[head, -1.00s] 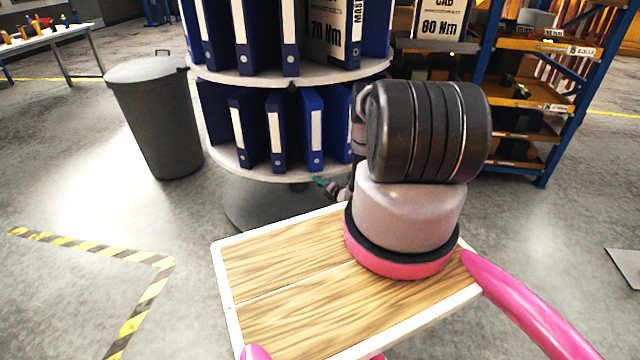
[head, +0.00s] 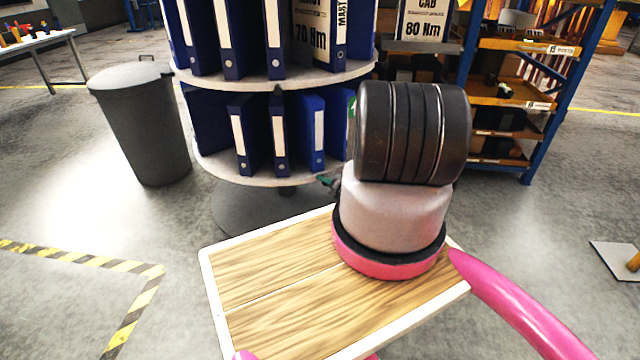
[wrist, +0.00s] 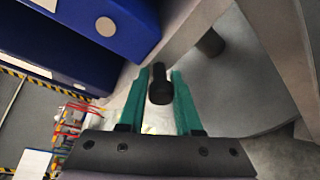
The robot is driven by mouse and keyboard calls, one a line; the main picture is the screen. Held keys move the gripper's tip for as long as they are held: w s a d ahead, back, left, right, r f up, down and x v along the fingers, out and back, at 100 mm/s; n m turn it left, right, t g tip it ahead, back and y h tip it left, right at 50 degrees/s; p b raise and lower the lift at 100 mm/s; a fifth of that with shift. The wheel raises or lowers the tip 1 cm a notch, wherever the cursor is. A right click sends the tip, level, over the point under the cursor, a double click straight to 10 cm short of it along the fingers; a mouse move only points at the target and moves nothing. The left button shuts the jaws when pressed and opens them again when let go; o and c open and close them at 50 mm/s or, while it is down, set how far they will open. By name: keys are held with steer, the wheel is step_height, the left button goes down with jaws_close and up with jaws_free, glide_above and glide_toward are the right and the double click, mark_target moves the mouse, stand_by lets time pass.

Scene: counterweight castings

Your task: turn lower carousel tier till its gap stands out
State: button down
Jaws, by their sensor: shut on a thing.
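The lower carousel tier (head: 235,172) is a round pale shelf holding several blue binders (head: 280,140) with white labels. The upper tier (head: 270,84) carries more blue binders above it. My gripper (head: 328,184) is at the right part of the lower tier's rim, mostly hidden behind my own arm. In the wrist view my gripper's teal fingers (wrist: 160,78) are shut around a black peg (wrist: 160,90) below the tier's edge. Blue binders show at the upper left there. The tier's right side is hidden by my arm, and I cannot make out its gap.
A grey bin (head: 140,125) stands left of the carousel. A blue-framed rack (head: 515,100) with orange shelves stands behind on the right. Yellow-black floor tape (head: 85,258) lies at the lower left. The floor right of my arm is mostly clear.

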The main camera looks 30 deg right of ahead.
steer(key=c, duration=0.7)
jaws_free()
steer(key=shift+s, duration=0.1)
steer(key=shift+o, duration=0.2)
steer(key=v, duration=1)
steer(key=shift+s, duration=0.4)
steer(key=shift+r, duration=0.1)
